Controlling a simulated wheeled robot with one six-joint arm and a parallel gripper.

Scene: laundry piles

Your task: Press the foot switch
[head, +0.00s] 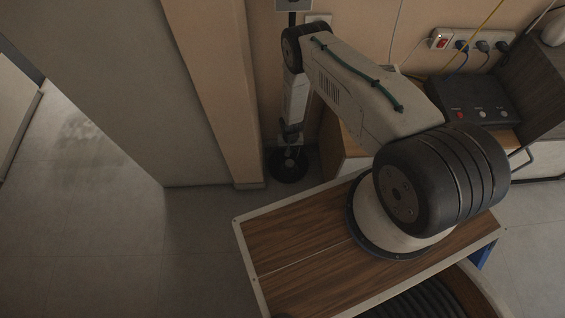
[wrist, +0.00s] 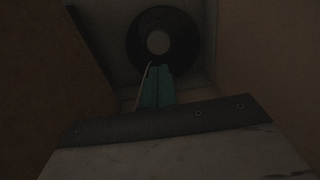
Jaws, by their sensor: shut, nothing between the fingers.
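The foot switch (head: 287,168) is a round black disc with a paler centre. It lies on the floor in the narrow gap between a wall corner and a wooden cabinet. It also shows in the wrist view (wrist: 183,46), at the top, as a dark ring around a grey centre. My gripper (head: 289,153) points down over the disc. In the wrist view its teal fingers (wrist: 157,70) are together and empty, with their tips at the near side of the grey centre. I cannot tell whether the tips touch the switch.
A beige wall corner (head: 215,90) stands close left of my arm. The wooden cabinet (head: 345,150) stands close right. A black box with buttons (head: 475,101) sits on top at the right, below a socket strip (head: 470,45) with plugs and cables. Open floor (head: 85,220) lies left.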

